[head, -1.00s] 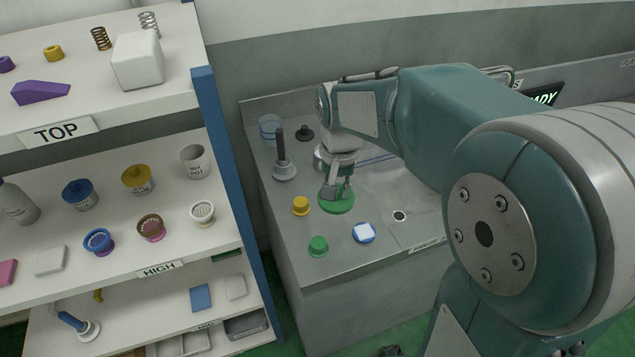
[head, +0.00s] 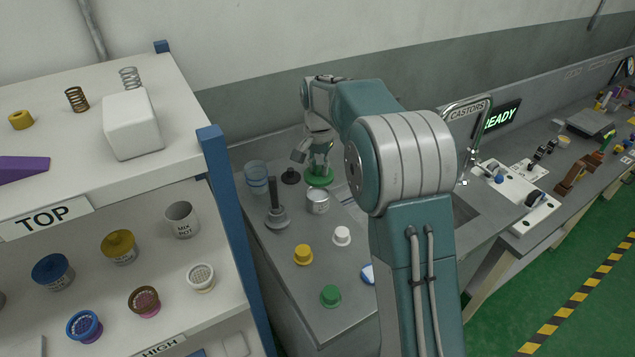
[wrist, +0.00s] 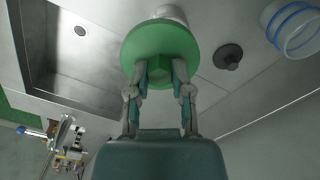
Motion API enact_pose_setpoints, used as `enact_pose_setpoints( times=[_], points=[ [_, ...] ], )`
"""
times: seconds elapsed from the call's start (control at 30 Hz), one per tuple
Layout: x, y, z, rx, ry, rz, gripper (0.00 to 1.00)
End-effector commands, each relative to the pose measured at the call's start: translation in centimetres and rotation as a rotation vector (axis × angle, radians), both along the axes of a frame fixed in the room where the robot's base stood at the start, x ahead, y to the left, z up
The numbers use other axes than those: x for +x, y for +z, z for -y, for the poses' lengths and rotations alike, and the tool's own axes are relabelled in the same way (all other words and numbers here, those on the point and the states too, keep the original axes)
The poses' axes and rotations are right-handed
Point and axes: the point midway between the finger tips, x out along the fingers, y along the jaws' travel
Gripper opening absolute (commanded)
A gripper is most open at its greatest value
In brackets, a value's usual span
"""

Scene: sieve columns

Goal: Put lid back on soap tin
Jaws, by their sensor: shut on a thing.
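My gripper (head: 318,166) is shut on the knob of a green round lid (head: 318,179). The lid also shows in the wrist view (wrist: 160,48), roughly centred between the fingertips (wrist: 160,70). A silver tin with a label (head: 317,203) stands on the steel counter, just below the lid in the head view. Lid and tin look apart, but the gap and how well they line up cannot be told. In the wrist view a pale round thing (wrist: 172,13), probably the tin, shows past the lid's far edge, mostly hidden by it.
A blue-banded clear jar (head: 257,177), a dark knobbed piece (head: 290,176) and a grey piece with a dark handle (head: 275,210) stand left. Yellow (head: 303,254), white (head: 342,236) and green (head: 330,295) caps sit in front. A shelf (head: 215,160) stands at left.

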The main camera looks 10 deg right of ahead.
Motion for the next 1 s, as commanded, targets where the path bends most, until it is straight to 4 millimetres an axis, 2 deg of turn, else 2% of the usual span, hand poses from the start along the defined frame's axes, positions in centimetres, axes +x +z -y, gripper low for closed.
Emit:
enact_pose_setpoints(
  times=[0.1,0.2,0.37,1.0],
  points=[
    [1.5,-0.7,0.3,0.000,-0.031,0.000,0.03],
    [2.0,-0.9,0.3,-0.002,-0.041,0.000,0.03],
    [2.0,-1.6,0.2,-0.002,-0.043,0.000,0.03],
    [2.0,-6.7,0.1,-0.004,-0.042,0.000,0.03]
  ],
)
